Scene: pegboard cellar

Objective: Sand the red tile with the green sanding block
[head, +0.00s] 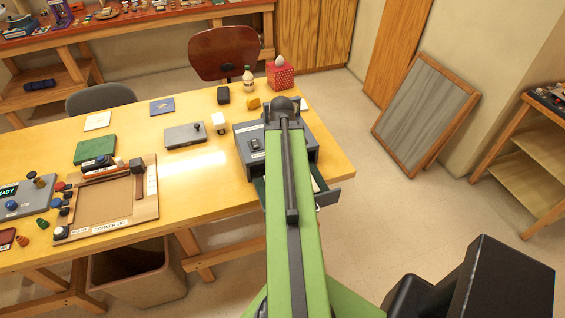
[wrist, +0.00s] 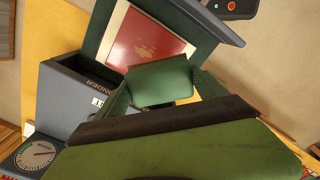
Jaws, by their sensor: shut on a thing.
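The red tile (wrist: 146,44) lies in the open drawer (wrist: 208,18) of a grey cabinet in the wrist view. It has a pale border and a faint mark in its middle. My gripper (wrist: 162,84) is shut on the green sanding block (wrist: 160,80), which sits between its two green fingers. The block is just below the tile in the picture and overlaps its lower edge; I cannot tell whether they touch. In the head view the drawer (head: 328,194) sticks out toward me, while my arm hides the gripper, the block and the tile.
The grey cabinet (head: 247,150) stands near the right end of the yellow workbench (head: 205,166).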

